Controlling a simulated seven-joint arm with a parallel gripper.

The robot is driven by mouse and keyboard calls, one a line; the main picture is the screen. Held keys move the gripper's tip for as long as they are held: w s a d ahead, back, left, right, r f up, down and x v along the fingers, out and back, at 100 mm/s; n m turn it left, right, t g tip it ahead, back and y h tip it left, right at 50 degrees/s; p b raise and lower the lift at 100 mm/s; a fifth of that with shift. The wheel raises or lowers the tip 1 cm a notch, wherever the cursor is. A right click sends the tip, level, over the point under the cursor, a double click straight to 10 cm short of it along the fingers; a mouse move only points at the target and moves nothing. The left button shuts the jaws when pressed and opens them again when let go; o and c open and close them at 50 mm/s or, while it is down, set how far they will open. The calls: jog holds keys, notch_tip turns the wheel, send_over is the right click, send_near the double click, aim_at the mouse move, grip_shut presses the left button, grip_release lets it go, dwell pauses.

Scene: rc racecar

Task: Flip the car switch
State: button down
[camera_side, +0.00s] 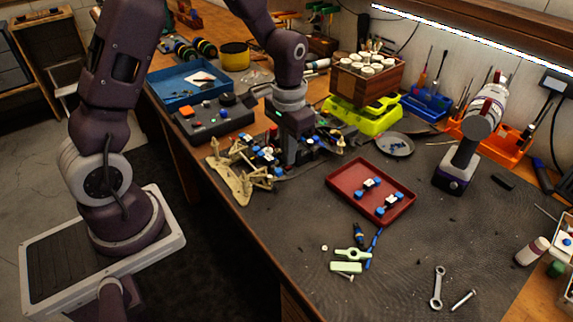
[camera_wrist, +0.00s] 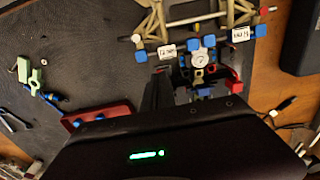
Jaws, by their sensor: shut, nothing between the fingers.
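The car is an open tan frame (camera_side: 236,183) with blue and white parts, on the dark mat at the left of the bench. In the wrist view its tan frame (camera_wrist: 152,22) runs along the top, with white labelled blocks and a round white part (camera_wrist: 199,58) below it. My gripper (camera_side: 290,162) points down over the car's middle, shut and empty. Its dark body fills the lower wrist view and hides part of the car. I cannot make out the switch itself, or whether the fingertips touch the car.
A red tray (camera_side: 346,185) with blue and white parts lies right of the car. A grey control box (camera_side: 214,118) and blue tray (camera_side: 186,86) stand behind left. A yellow-green stand (camera_side: 362,118) and a drill (camera_side: 464,160) are behind right. The front mat holds loose tools.

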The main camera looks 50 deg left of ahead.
jog(key=shift+f, duration=0.9)
jog(key=shift+r, duration=3.55)
